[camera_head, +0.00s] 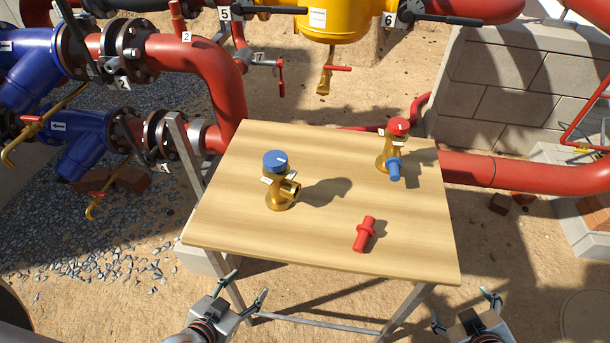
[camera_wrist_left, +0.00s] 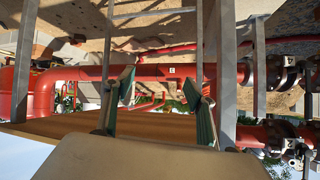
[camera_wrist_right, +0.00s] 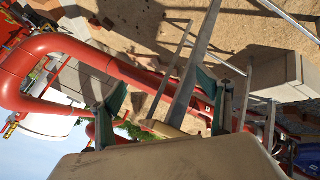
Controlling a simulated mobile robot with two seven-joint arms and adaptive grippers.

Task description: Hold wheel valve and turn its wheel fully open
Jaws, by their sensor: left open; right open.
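Two brass valves stand upright on the wooden table in the head view. The blue-wheel valve (camera_head: 280,196) is left of centre, with a blue round wheel (camera_head: 275,162) on top and a bare brass outlet facing right. The red-wheel valve (camera_head: 383,161) is at the back right, with a red wheel (camera_head: 397,127) and a blue plug (camera_head: 394,169) at its front. My left gripper (camera_head: 249,284) is open and empty in front of the table's front edge. My right gripper (camera_head: 464,309) is open and empty beyond its front right corner. Both wrist views show spread, empty fingers.
The table (camera_head: 235,220) is otherwise clear. Red pipes (camera_head: 215,75) run behind and left, with blue fittings (camera_head: 85,150) at the left. A block wall (camera_head: 520,80) stands at the back right.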

